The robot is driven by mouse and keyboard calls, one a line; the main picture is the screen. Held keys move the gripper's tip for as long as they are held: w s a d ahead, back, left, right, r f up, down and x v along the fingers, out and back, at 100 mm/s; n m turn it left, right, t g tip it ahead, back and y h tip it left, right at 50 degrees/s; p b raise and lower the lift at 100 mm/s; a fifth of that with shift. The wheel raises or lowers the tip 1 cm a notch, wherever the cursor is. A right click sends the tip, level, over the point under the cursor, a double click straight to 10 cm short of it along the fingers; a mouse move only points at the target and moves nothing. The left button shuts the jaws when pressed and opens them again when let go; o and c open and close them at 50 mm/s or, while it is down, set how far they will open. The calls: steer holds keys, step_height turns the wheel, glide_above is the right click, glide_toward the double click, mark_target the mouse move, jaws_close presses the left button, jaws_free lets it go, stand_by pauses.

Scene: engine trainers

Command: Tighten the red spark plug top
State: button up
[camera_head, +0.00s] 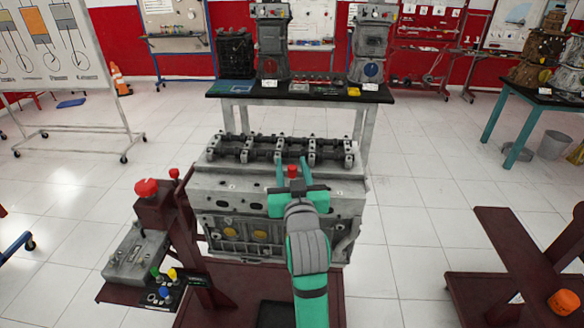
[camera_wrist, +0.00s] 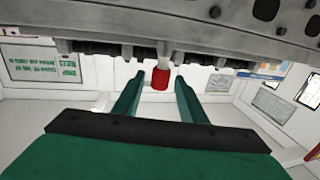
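The red spark plug top (camera_head: 292,171) is at the upper side of the grey engine block (camera_head: 220,186), near the middle of its width. In the wrist view the red top (camera_wrist: 161,80) shows below a pale stem along the engine's edge. My gripper (camera_head: 292,164) is open, with its green fingers on either side of the red top. In the wrist view my gripper (camera_wrist: 158,77) shows a gap between each finger and the red top. The fingers appear not to touch it. How far the top is screwed in cannot be told.
Left of the engine, a stand carries a large red knob (camera_head: 146,187). A black tray (camera_head: 150,302) there holds green, yellow and blue tops. A table with engine parts (camera_head: 300,97) stands behind. A dark red frame (camera_head: 510,240) is at right. Floor between is clear.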

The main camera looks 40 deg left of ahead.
steer(key=shift+c, duration=0.7)
jaws_close()
steer(key=shift+m+t+h, duration=0.3)
steer(key=m+t+h, duration=0.1)
steer(key=m+h, duration=0.1)
steer(key=m+t+h, duration=0.1)
steer(key=t+h, duration=0.1)
steer(key=h, duration=0.1)
steer(key=shift+a+m, duration=0.15)
steer(key=shift+m, duration=0.25)
steer(key=m+h, duration=0.2)
steer(key=h, duration=0.2)
steer(key=m+t+h, duration=0.1)
steer(key=m+h, duration=0.1)
steer(key=h, duration=0.1)
steer(key=shift+m+h, duration=0.4)
steer(key=m+h, duration=0.2)
steer(key=h, duration=0.1)
steer(key=m+g+h, duration=0.1)
steer(key=m+h, duration=0.1)
steer(key=h, duration=0.1)
steer(key=shift+g+h, duration=0.3)
steer(key=shift+d+m+g+h, duration=0.2)
steer(key=shift+m+g+h, duration=1.2)
steer(key=shift+m+h, duration=0.55)
steer(key=shift+f+h, duration=0.1)
steer(key=shift+h, duration=0.35)
